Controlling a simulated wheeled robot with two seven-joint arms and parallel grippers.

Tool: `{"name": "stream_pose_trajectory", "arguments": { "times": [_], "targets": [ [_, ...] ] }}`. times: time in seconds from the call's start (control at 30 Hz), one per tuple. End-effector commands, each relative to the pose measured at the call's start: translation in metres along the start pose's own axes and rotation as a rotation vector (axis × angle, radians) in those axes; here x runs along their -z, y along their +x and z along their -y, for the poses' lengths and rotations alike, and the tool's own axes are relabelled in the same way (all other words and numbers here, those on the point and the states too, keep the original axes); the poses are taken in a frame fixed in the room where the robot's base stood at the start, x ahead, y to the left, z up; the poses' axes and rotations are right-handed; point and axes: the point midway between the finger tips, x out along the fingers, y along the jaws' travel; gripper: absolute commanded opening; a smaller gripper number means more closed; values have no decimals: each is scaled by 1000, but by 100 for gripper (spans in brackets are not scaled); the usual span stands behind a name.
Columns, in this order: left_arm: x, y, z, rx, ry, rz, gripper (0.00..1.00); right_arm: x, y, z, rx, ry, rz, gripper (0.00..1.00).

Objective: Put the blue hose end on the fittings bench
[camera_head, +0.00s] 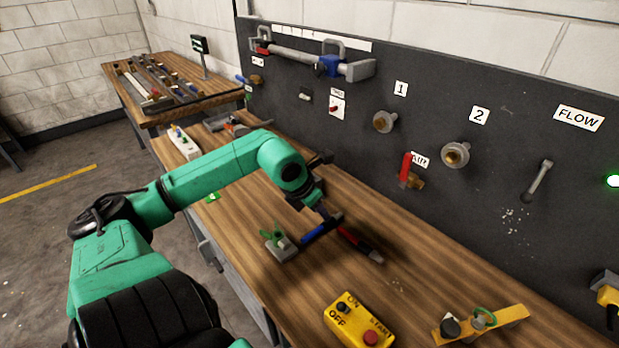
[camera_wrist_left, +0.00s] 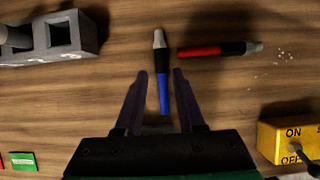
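The blue hose end (camera_head: 314,234) lies on the wooden bench top, with a blue body, dark collar and grey tip. It also shows in the left wrist view (camera_wrist_left: 163,96), lengthwise between the fingers. My left gripper (camera_head: 322,212) is open above it; the fingertips (camera_wrist_left: 160,73) stand apart on either side, with a gap to each. I cannot tell how far above it they are. A red hose end (camera_head: 352,238) lies close by to the right. A second wooden bench (camera_head: 128,69), bearing a rack of fittings, stands at the back left. My right gripper is out of view.
A grey clamp-like block with green parts (camera_head: 279,245) sits just left of the hose ends. A yellow ON/OFF box (camera_head: 358,321) and a yellow level-like bar (camera_head: 505,318) lie nearer. A dark panel (camera_head: 440,110) with protruding fittings walls the right side.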

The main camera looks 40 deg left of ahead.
Motion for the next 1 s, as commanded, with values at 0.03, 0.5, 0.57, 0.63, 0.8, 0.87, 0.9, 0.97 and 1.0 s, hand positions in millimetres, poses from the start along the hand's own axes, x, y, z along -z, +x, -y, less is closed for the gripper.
{"name": "stream_pose_trajectory", "arguments": {
  "times": [0.03,0.5,0.57,0.63,0.8,0.87,0.9,0.97,1.0],
  "targets": [
    [3,-6,0,0,2,-4,38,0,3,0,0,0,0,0],
    [2,-67,0,0,1,-2,38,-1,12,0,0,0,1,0],
    [2,-67,0,0,1,-2,38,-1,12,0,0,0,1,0],
    [2,-67,0,0,1,-2,38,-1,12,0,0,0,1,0],
    [1,-66,0,0,1,-2,38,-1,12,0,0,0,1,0],
    [1,-66,0,0,1,-2,38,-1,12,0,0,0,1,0],
    [1,-67,0,0,2,-2,38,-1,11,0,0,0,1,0],
    [-2,-73,0,0,2,-2,38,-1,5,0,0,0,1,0],
    [-5,-80,0,0,2,-1,38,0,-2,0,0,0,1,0]
  ]
}}
